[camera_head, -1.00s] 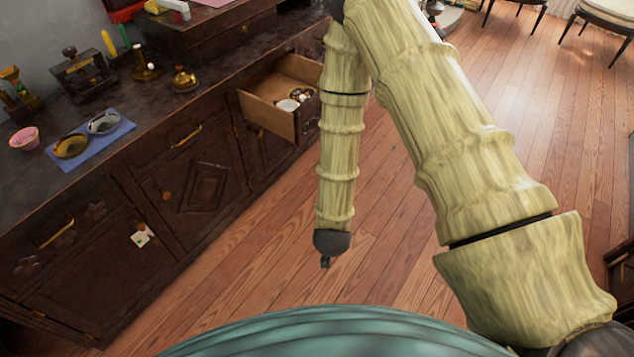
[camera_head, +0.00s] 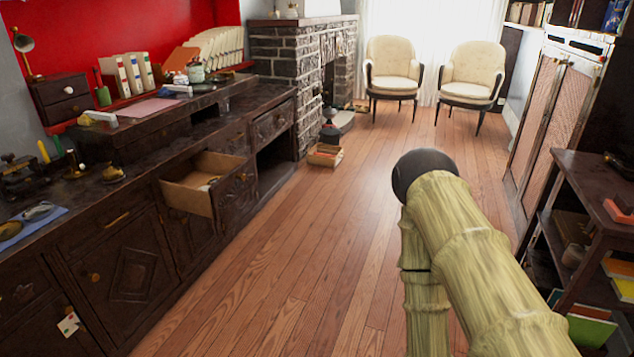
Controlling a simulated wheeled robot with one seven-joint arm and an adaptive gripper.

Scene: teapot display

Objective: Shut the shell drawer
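The open drawer (camera_head: 190,199) juts out from the dark wooden sideboard (camera_head: 118,238) on the left. Its light wooden inside shows, with a small pale item (camera_head: 210,184) in it. My arm rises at the lower right, well apart from the drawer, with floor between them. The end of my arm runs below the bottom edge of the picture, so my gripper is out of view. I cannot see any shell clearly in the drawer.
Wooden floor (camera_head: 310,235) is clear along the sideboard. A cardboard box (camera_head: 325,155) stands by the brick fireplace (camera_head: 295,48). Two cream armchairs (camera_head: 392,68) (camera_head: 473,72) stand at the back. A dark shelf (camera_head: 577,170) stands at the right.

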